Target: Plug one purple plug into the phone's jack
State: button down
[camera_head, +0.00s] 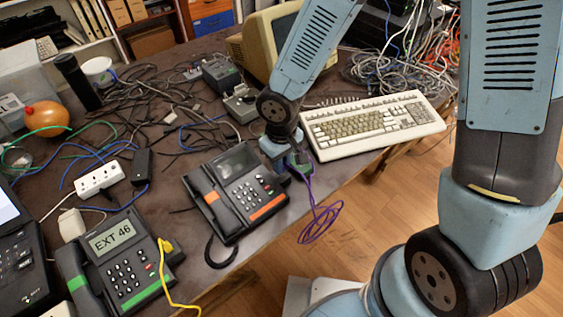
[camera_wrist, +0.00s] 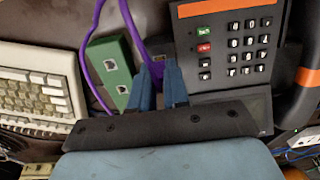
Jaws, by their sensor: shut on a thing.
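A dark phone with an orange stripe (camera_head: 232,192) lies near the table's front edge; its keypad side also shows in the wrist view (camera_wrist: 225,50). My gripper (camera_head: 291,168) is low at the phone's right edge. In the wrist view my gripper's blue fingers (camera_wrist: 159,70) are close together beside the phone, shut on a purple plug mostly hidden between them. A purple cable (camera_wrist: 133,38) runs up from there. A green box with sockets (camera_wrist: 110,72) stands just left of the fingers, with another purple cable along it. I cannot see the phone's jack clearly.
A keyboard (camera_head: 372,124) lies right of my gripper. A second phone, EXT 46 (camera_head: 122,262), with a yellow cable, stands at the lower left. Purple cable loops (camera_head: 320,222) hang past the table edge. Black cables and a power strip (camera_head: 100,179) clutter the left.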

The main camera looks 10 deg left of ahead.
jog(key=shift+f, duration=0.7)
dwell(1.1)
jog(key=c, duration=1)
grip_release()
jog(key=shift+c, duration=0.2)
jog(key=shift+r, duration=0.1)
notch_tip(320, 180, up, 14)
jog(key=shift+f, duration=0.25)
